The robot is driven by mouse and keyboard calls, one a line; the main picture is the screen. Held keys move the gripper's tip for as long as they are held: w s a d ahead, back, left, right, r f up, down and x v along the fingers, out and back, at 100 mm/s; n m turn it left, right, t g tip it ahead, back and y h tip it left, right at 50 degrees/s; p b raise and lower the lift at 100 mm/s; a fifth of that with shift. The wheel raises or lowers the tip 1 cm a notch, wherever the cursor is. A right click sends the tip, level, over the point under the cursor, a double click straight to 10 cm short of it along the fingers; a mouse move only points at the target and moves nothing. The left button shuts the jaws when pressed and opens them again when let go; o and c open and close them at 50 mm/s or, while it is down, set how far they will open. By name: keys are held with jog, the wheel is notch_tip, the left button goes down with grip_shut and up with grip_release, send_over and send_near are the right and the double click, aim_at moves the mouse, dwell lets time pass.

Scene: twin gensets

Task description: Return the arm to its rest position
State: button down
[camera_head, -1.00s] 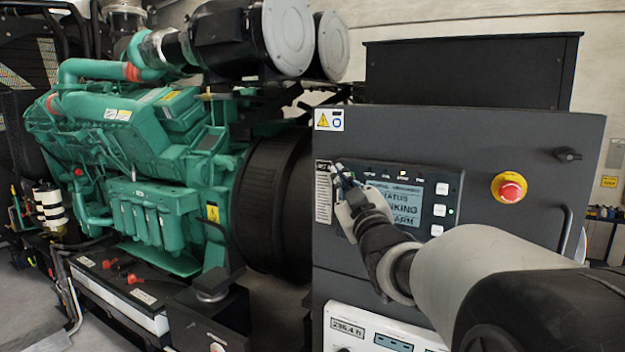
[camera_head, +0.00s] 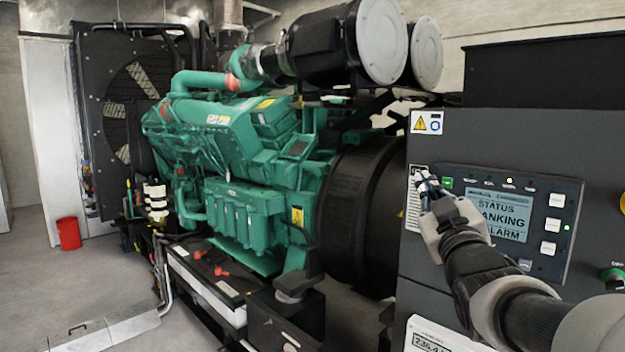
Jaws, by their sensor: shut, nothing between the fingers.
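My gripper (camera_head: 426,183) is shut and empty. It is raised in front of the left edge of the control panel (camera_head: 571,186) on the dark grey cabinet (camera_head: 520,138). My arm reaches in from the lower right corner. I cannot tell whether the fingertips touch the panel.
The green engine (camera_head: 220,138) with its black flywheel housing (camera_head: 355,205) stands left of the cabinet. A radiator fan (camera_head: 135,95) is behind it. A red bucket (camera_head: 68,233) sits on open floor at the left. A yellow button edge shows at far right.

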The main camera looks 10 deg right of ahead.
jog(key=s+a+f+m+g+y+b, duration=0.1)
jog(key=s+a+f+g+b, duration=0.2)
jog(key=s+f, duration=0.5)
jog(key=s+a+f+m+g+b, duration=0.1)
jog(key=s+a+f+g, duration=0.35)
jog(key=f, duration=0.75)
jog(key=s+a+f+m+g+y+b, duration=0.1)
jog(key=s+a+f+m+g+b, duration=0.25)
jog(key=f, duration=0.55)
jog(key=s+a+f+n+g, duration=0.1)
jog(key=s+f+g, duration=0.1)
jog(key=s+f, duration=0.3)
jog(key=s+a+f+g+y+b, duration=0.1)
jog(key=s+f, duration=0.4)
jog(key=s, duration=0.5)
jog(key=a+g, duration=0.1)
jog(key=g, duration=0.1)
jog(key=shift+s+a+f+n+g, duration=0.15)
jog(key=shift+s+a+n+g, duration=0.05)
jog(key=shift+s+n+g, duration=0.15)
jog(key=shift+w, duration=0.1)
dwell(3.0)
